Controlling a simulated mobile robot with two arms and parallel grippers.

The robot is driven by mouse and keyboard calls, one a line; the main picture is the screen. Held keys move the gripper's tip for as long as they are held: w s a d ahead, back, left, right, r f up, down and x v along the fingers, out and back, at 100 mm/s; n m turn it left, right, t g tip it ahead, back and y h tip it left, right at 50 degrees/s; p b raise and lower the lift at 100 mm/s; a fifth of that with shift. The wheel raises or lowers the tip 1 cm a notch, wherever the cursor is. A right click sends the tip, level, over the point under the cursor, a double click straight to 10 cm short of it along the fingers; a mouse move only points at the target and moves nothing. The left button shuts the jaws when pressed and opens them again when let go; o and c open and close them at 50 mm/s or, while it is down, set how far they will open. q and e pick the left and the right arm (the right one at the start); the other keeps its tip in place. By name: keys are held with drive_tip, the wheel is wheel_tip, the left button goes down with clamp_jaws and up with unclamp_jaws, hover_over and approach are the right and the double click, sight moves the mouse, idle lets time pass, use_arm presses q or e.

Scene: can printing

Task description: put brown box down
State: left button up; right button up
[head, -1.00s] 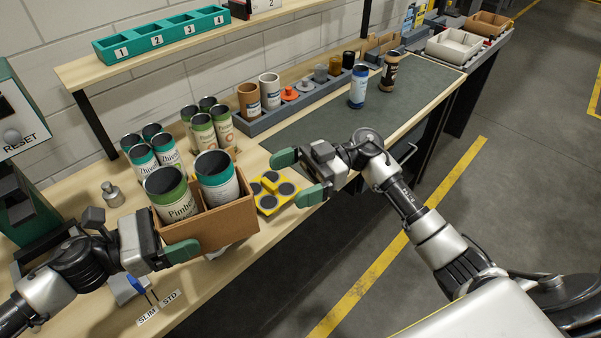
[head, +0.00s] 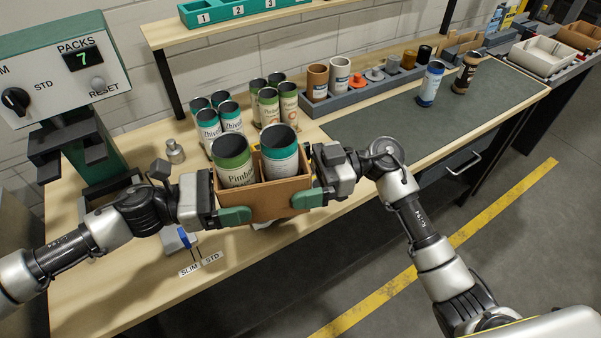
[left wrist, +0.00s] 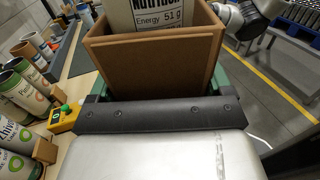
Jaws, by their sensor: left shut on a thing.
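A brown open box (head: 280,200) holds a green-labelled can (head: 234,163) and a teal-labelled can (head: 279,155), both upright. My left gripper (head: 232,214) is shut on the box's left end, with a green fingertip along its front. In the left wrist view the box (left wrist: 150,62) fills the top middle, with a white can label above its rim. My right gripper (head: 308,194) is at the box's right end, a green fingertip at its front corner. Its other finger is hidden, so its grip is unclear. The box's underside and its gap to the wooden table (head: 200,270) are hard to judge.
Groups of teal cans (head: 218,118) and green cans (head: 275,100) stand behind the box. A small metal weight (head: 175,151) stands to the left. A green machine (head: 75,150) shows 7 packs. The grey-green mat (head: 430,118) at right is largely clear.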

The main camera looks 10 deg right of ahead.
drive_tip(key=c, duration=0.7)
use_arm(q)
drive_tip(key=o, duration=0.8)
drive_tip(key=shift+s, duration=0.1)
use_arm(e)
drive_tip(key=shift+c, duration=0.4)
